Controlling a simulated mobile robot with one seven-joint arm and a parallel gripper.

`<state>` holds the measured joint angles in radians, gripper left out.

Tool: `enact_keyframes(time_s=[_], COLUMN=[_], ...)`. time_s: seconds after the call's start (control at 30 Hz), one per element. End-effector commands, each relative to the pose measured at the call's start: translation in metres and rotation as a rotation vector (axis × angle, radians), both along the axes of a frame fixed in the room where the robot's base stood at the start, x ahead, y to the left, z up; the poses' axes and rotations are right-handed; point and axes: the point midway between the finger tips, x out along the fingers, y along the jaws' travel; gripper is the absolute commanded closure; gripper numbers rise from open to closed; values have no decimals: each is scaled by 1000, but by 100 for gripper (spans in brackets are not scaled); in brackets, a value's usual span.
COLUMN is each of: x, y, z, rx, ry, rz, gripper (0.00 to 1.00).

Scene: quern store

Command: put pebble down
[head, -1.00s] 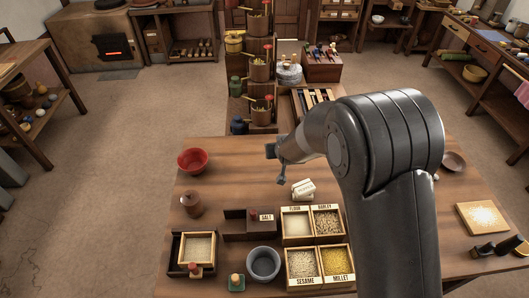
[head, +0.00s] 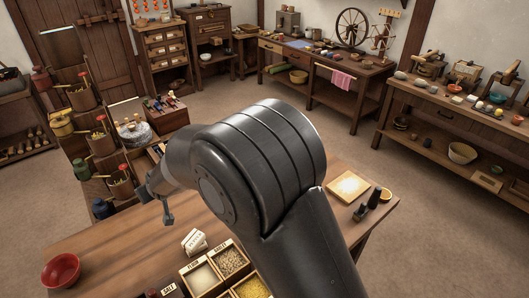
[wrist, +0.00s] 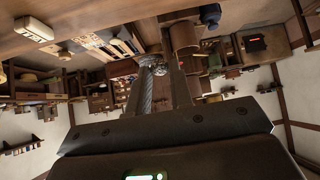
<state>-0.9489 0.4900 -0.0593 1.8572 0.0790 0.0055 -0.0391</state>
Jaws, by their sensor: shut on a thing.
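My gripper (head: 166,212) hangs over the back part of the near wooden table (head: 110,245), left of and beyond a small white block (head: 195,240). In the wrist view my gripper (wrist: 160,75) points away from the camera, with its two dark fingers close together. A greyish thing shows between them, consistent with the pebble, but it is too dark and small to make out its shape. In the head view the held pebble cannot be made out.
A red bowl (head: 61,270) stands on the table's left part. Grain boxes (head: 230,260) sit at the front. A pale square board (head: 348,187) lies at the right end. Beyond, a long bench (head: 440,105) holds querns and small bowls. Table wood is clear between bowl and block.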

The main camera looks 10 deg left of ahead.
Motion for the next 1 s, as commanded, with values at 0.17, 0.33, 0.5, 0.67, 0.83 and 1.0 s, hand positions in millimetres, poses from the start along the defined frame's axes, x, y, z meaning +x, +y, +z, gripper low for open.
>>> enact_keyframes(time_s=[0.17, 0.33, 0.5, 0.67, 0.83, 1.0], x=[34, 85, 161, 234, 301, 346], y=[-10, -29, -69, -122, -187, -245], z=[-10, -17, -25, -29, -27, -20], rx=[-7, -8, -9, -8, -6, -2], ry=[1, 0, -3, -4, -4, -1], rz=[-88, -226, -455, -711, -1008, -1278], gripper=[100, 100, 100, 100, 100, 100])
